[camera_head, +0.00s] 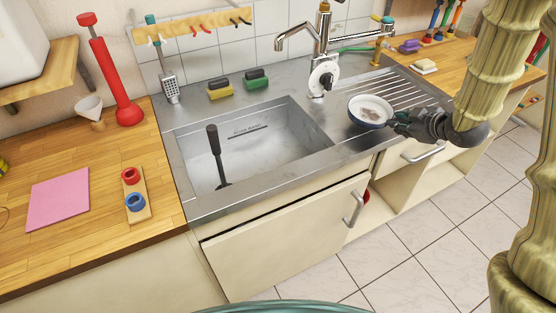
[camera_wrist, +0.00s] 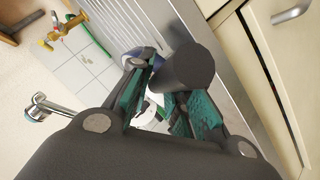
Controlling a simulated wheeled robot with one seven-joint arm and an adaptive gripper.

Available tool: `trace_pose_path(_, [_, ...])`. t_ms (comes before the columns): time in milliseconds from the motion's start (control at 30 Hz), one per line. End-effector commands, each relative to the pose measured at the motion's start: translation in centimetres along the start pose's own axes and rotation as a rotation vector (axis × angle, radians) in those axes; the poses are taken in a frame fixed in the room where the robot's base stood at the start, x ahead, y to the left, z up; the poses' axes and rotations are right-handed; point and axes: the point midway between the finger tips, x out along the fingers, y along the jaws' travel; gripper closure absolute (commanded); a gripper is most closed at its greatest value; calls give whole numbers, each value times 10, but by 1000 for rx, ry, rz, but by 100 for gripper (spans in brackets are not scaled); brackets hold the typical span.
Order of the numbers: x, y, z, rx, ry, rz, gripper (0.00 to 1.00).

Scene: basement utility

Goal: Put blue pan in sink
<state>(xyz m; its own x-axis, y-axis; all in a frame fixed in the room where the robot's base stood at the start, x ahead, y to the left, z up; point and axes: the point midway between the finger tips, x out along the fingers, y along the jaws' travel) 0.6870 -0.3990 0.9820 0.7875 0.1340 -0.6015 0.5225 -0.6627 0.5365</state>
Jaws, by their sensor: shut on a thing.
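The blue pan (camera_head: 370,113) has a white inside with a greyish-brown patch and a blue outside. It is right of the sink basin, over the ribbed drainboard; I cannot tell whether it touches the metal. My gripper (camera_head: 398,119) is shut on the pan's handle from the right. In the wrist view, the dark handle (camera_wrist: 190,67) shows between the teal finger pads, and part of the blue pan (camera_wrist: 133,57) shows behind them. The sink basin (camera_head: 290,137) is grey metal, left of the pan. A dark long-handled utensil (camera_head: 215,150) stands in it.
The faucet (camera_head: 322,45) rises behind the basin's right side, near the pan. A yellow-green sponge (camera_head: 220,90) and a green sponge (camera_head: 256,79) lie on the back ledge. The ribbed drainboard (camera_head: 410,88) is right of the basin. The basin's right part looks clear.

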Motion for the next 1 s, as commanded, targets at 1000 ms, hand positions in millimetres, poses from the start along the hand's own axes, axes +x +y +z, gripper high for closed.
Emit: trace_pose_path(1000, [-28,-230,-163,-379,296,-403,100])
